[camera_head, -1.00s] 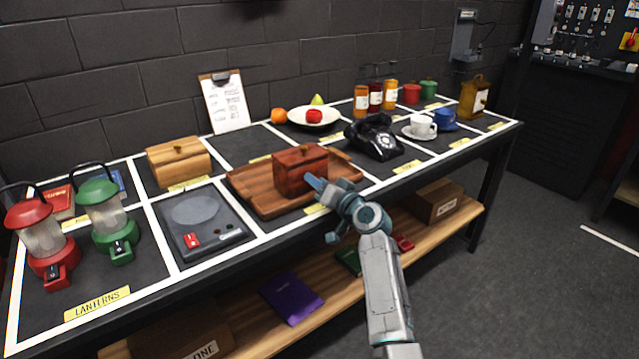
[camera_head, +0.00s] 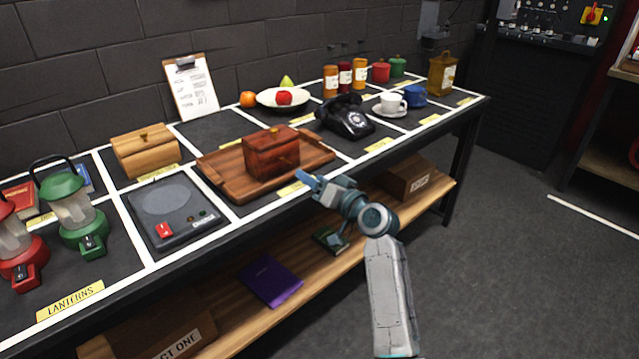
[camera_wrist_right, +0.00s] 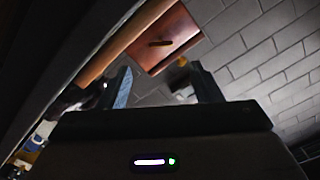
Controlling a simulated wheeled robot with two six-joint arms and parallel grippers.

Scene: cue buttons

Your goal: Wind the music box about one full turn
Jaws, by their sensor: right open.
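A dark red-brown wooden box (camera_head: 271,158) with a small knob on its lid sits on a wooden tray (camera_head: 222,172) on the table. It also shows in the right wrist view (camera_wrist_right: 176,28), tilted, with a dark bar on its face and a small brass-coloured piece (camera_wrist_right: 183,61) near its edge. My right gripper (camera_head: 311,183) is at the table's front edge, to the right of the box and apart from it. In the wrist view its two fingers (camera_wrist_right: 166,87) are spread with nothing between them. My left gripper is out of view.
A lighter wooden box (camera_head: 145,153) stands to the left behind a grey scale-like device (camera_head: 170,207). A black telephone (camera_head: 346,118) and a white cup (camera_head: 391,103) are to the right. Green and red lanterns (camera_head: 72,212) stand at far left. A lower shelf holds a purple book (camera_head: 271,280).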

